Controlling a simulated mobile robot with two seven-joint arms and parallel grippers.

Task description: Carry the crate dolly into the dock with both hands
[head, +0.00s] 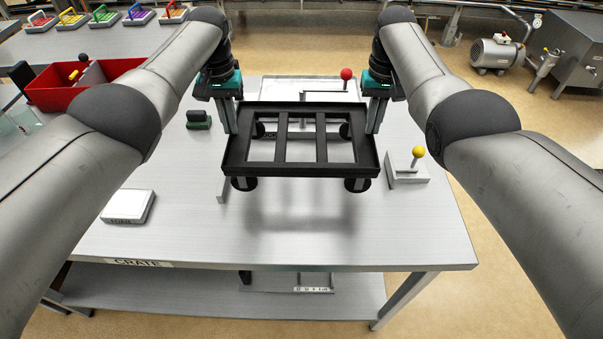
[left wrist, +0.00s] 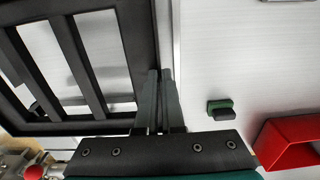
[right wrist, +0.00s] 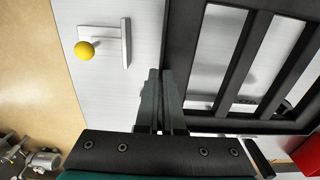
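The crate dolly (head: 285,172) is a black rectangular frame with slats and dark wheels under it. It hangs roughly level above the grey table, with its shadow on the tabletop below. My left gripper (head: 230,120) is shut on the dolly's left rim, and my right gripper (head: 375,118) on its right rim. In the left wrist view, the fingers (left wrist: 160,100) are close together at the dolly's rim (left wrist: 150,30); the right wrist view shows the same for the right fingers (right wrist: 161,100). I cannot tell for sure which fixture is the dock; the dolly hides part of the table.
A white tray-like fixture (head: 285,92) with a red-knobbed lever (head: 346,74) lies behind the dolly. A yellow-knobbed block (head: 407,172) stands close right. A green-and-black block (head: 199,119), white box (head: 128,206) and red bin (head: 60,95) are left. The front tabletop is clear.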

